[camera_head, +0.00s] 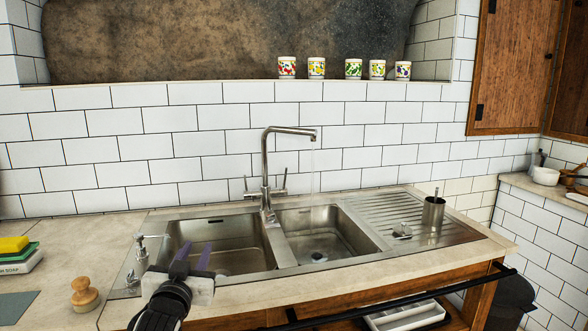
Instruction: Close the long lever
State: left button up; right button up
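The steel faucet (266,178) stands behind the double sink, its spout reaching right. A thin stream of water (313,172) falls from the spout into the right basin. One slim upright lever (246,185) is on the faucet's left side and another (284,180) on its right; I cannot tell for sure which is longer. My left gripper (194,250) is over the front left of the left basin, in front of and left of the faucet, apart from both levers. Its two purple fingers are apart with nothing between them. My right gripper is not in view.
A soap dispenser (140,246) stands left of my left gripper, with a wooden brush (85,294) and sponges (14,244) further left. A steel cup (433,213) stands on the drainboard (385,210) at right. Several mugs line the ledge. Space between gripper and faucet looks clear.

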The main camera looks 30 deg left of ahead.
aim_at(284, 190)
jog(key=i, duration=1.65)
